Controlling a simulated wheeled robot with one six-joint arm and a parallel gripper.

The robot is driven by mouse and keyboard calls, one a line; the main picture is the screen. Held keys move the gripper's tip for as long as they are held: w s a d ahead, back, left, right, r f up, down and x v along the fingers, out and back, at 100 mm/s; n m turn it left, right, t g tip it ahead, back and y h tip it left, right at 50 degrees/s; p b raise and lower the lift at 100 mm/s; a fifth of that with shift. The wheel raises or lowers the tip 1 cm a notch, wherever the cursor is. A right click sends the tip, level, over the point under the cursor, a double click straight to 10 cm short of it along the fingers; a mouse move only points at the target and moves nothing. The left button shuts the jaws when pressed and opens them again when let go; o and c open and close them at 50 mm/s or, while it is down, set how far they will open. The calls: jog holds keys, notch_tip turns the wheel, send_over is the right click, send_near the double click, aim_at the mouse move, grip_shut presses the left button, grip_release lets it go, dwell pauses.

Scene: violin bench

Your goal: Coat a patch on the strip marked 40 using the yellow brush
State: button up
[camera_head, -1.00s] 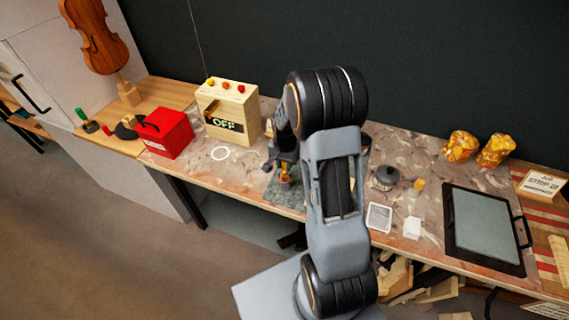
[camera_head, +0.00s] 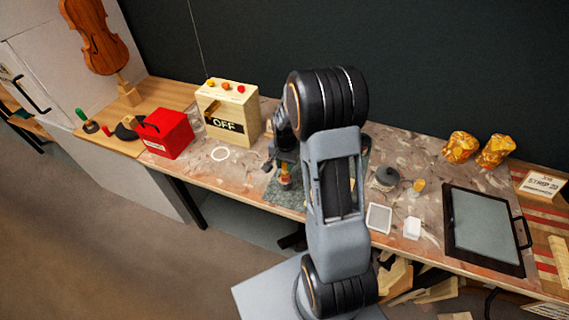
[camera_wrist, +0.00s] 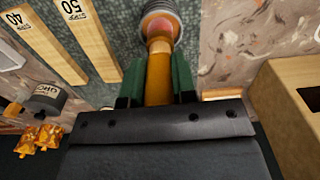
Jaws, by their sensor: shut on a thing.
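My gripper (camera_wrist: 157,82) is shut on the yellow brush (camera_wrist: 158,62), whose amber handle stands between the green finger pads. The wooden strip marked 40 (camera_wrist: 45,48) lies at the far left of the wrist view, partly cut off. The strip marked 50 (camera_wrist: 90,38) lies between it and the brush. In the head view the brush (camera_head: 285,180) shows below my gripper (camera_head: 284,160), and my arm hides part of the mat (camera_head: 292,198).
A cream box reading OFF (camera_head: 228,110) and a red box (camera_head: 166,132) stand to the left. A grey lidded jar (camera_head: 385,178), amber lumps (camera_head: 461,147) and a dark-framed panel (camera_head: 484,228) are to the right. A white ring (camera_head: 220,153) lies before the cream box.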

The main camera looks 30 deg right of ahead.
jog(key=shift+r+p, duration=2.1)
jog(key=shift+r, duration=1.25)
jog(key=shift+f, duration=0.1)
